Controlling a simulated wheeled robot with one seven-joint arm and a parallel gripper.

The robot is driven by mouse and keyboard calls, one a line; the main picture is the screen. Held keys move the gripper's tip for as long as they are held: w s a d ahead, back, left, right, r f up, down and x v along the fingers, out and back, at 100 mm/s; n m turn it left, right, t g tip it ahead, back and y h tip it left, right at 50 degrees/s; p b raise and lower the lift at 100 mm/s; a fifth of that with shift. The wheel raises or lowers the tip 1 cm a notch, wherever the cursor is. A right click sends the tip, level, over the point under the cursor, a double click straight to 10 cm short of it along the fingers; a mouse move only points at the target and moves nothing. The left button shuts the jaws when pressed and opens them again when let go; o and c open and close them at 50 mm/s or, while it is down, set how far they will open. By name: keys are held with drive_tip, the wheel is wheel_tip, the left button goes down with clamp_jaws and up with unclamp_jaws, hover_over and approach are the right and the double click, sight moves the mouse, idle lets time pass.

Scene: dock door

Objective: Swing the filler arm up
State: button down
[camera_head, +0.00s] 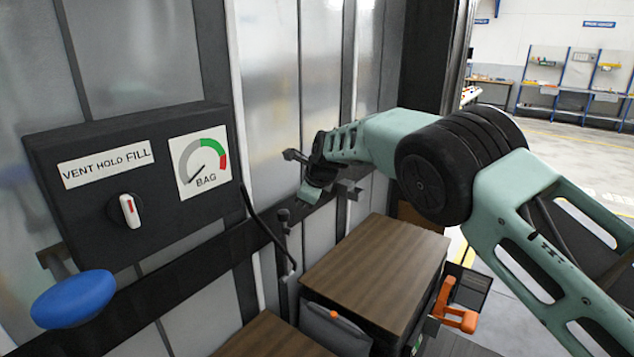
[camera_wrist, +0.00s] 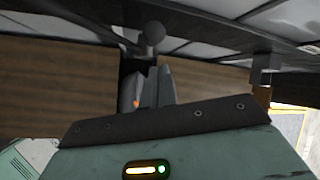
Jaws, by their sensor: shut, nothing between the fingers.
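A dark ball-ended lever (camera_head: 283,217), which looks like the filler arm, stands low on the wall near the dark rail. Its ball (camera_wrist: 151,35) shows in the wrist view just beyond my fingertips. A thin black hose or rod runs down beside it, and I cannot tell how they join. My gripper (camera_head: 308,193) is up and right of the ball, apart from it in the head view. Its fingers (camera_wrist: 154,86) are closed together with nothing between them. The control box (camera_head: 130,185) has a white-and-red selector (camera_head: 130,210) and a BAG gauge (camera_head: 201,160) with its needle low at left.
A blue knob (camera_head: 73,299) sticks out at lower left. A wood-topped box (camera_head: 378,262) stands under my gripper, with another (camera_head: 270,337) nearer. A grey bracket (camera_head: 350,188) is on the rail right of my gripper. An orange handle (camera_head: 460,305) is at right. Open floor lies beyond.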

drive_tip(key=b+v, duration=0.3)
drive_tip(key=v, duration=0.8)
drive_tip(key=shift+s+r, duration=0.2)
drive_tip(key=shift+r, duration=0.05)
drive_tip(key=s+d+f+n+g+h, duration=0.1)
drive_tip(key=s+d+n, duration=0.5)
drive_tip(key=s, duration=0.9)
drive_tip(key=s+d+f+n+g+h, duration=0.1)
drive_tip(key=s+d+f+n, duration=0.3)
drive_tip(key=s+n, duration=0.8)
drive_tip(key=s+d+f+n+g+h, duration=0.1)
drive_tip(key=s+d+f+n+g, duration=0.2)
drive_tip(key=s+d+n, duration=0.5)
drive_tip(key=s+n, duration=0.1)
drive_tip(key=s, duration=1)
drive_tip(key=shift+n+h+b, duration=0.3)
drive_tip(key=shift+h+b, duration=0.05)
drive_tip(key=shift+h, duration=0.05)
